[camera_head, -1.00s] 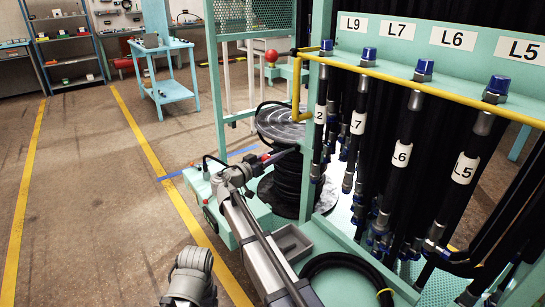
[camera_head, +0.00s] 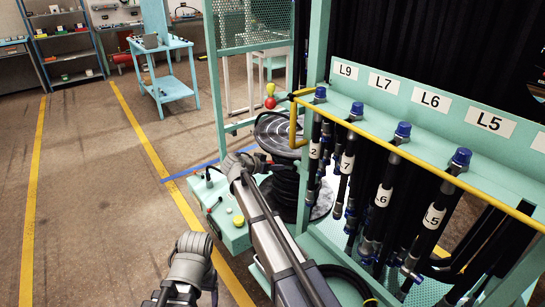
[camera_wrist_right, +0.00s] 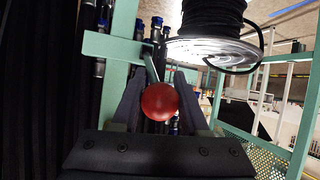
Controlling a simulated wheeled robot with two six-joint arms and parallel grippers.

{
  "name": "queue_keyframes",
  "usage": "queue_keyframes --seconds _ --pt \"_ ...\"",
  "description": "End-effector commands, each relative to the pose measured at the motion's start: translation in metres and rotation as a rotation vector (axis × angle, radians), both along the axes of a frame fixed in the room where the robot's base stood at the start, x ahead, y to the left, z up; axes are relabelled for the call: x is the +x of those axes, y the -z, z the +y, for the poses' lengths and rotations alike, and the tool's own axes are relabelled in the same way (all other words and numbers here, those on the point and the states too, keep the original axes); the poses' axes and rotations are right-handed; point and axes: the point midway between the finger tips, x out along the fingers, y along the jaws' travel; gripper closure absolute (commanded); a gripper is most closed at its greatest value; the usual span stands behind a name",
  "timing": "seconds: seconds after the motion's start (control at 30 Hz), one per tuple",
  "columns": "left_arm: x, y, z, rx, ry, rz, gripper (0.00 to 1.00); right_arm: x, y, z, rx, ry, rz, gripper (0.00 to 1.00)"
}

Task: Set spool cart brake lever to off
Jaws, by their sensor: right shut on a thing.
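A red ball knob (camera_wrist_right: 160,102) on a thin lever sits between the two dark fingers of my right gripper (camera_wrist_right: 158,100) in the right wrist view. The fingers are shut on it. My wrist hides most of the lever there. The lever's exact angle cannot be told. My left gripper does not show; only a grey arm part is at the bottom.
A teal hose rack with a yellow rail (camera_head: 400,150) and several labelled hanging hoses stands close on the right. Yellow and red balls (camera_head: 270,103) show behind the spool. A blue trolley (camera_head: 165,88) stands farther back. Open floor lies to the left.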

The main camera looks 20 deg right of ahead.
Motion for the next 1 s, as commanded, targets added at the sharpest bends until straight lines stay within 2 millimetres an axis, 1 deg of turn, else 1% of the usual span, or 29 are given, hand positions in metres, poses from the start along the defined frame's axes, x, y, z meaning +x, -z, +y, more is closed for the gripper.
queue_keyframes --seconds 0.03,0.2,0.4,0.5,0.57,1.0 --pt "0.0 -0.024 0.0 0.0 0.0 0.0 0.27 0.002 -0.017 -0.004 0.037 0.003 0.013 1.0" --pt "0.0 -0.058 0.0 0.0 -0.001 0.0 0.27 0.005 -0.027 -0.012 0.167 0.004 0.06 1.0" --pt "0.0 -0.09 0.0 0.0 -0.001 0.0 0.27 0.009 -0.035 -0.023 0.307 0.004 0.111 1.0" --pt "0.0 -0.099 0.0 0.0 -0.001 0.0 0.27 0.01 -0.037 -0.027 0.361 0.003 0.131 1.0" --pt "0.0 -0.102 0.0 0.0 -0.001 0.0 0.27 0.011 -0.037 -0.029 0.378 0.002 0.137 1.0" --pt "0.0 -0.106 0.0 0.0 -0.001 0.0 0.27 0.014 -0.04 -0.039 0.386 -0.001 0.14 1.0"
